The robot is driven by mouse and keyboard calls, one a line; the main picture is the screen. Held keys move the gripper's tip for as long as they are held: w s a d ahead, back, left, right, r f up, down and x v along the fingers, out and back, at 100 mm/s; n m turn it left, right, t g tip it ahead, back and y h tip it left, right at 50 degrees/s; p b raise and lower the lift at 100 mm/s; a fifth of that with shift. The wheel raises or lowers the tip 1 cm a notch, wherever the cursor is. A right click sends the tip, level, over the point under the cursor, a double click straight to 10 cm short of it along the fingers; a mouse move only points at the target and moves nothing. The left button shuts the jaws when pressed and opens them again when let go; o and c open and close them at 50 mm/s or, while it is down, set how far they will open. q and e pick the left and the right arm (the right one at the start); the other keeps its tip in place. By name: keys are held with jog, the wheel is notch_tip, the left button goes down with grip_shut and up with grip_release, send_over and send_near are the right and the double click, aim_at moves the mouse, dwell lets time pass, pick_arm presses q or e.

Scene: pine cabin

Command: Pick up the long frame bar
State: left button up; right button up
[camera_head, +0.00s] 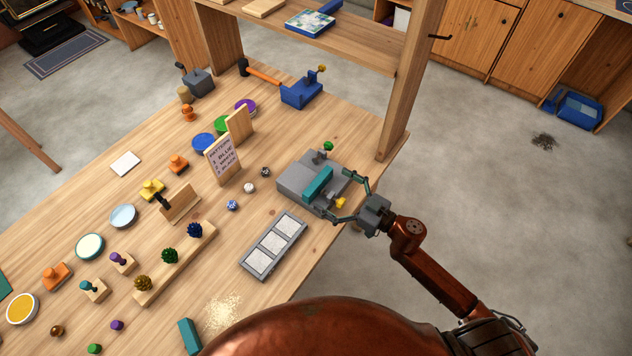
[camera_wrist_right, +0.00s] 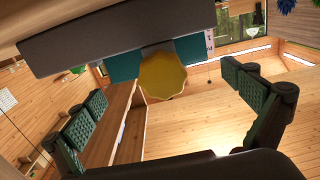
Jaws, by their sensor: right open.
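A teal bar (camera_head: 318,185) lies on top of a grey block-shaped fixture (camera_head: 297,180) near the right edge of the workbench; I take it for the long frame bar, though another teal bar (camera_head: 189,336) lies at the near edge. My right gripper (camera_head: 340,192) is open and empty at the fixture's right side, its fingers spread around the end with a yellow knob (camera_head: 341,203). In the right wrist view, the yellow knob (camera_wrist_right: 162,76) shows between the open fingers (camera_wrist_right: 165,92), with teal parts (camera_wrist_right: 190,50) behind it and a grey slab above. My left gripper is out of view.
A grey tray with three white panels (camera_head: 245,266) lies left of the fixture. A pattern sign (camera_head: 222,160), stamps, coloured discs and a wooden rack (camera_head: 150,293) fill the bench's left side. A wooden post (camera_head: 398,110) stands behind my right gripper.

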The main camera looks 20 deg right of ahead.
aim_at(322, 183)
jog(key=shift+w+a+f+b, duration=0.2)
jog(key=shift+w+a, duration=0.1)
jog(key=shift+w, duration=0.15)
jog(key=shift+w+a+f+b, duration=0.1)
jog(key=shift+w+a+b, duration=0.05)
jog(key=shift+w+a, duration=0.2)
jog(key=shift+x, duration=1.1)
jog(key=shift+w+a, duration=0.1)
jog(key=shift+w, duration=0.15)
jog(key=shift+c, duration=1.1)
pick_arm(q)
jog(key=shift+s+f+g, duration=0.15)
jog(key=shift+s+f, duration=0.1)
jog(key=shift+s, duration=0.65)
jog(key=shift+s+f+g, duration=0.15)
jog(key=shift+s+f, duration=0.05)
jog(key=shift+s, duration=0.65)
pick_arm(e)
jog(key=c, duration=0.6)
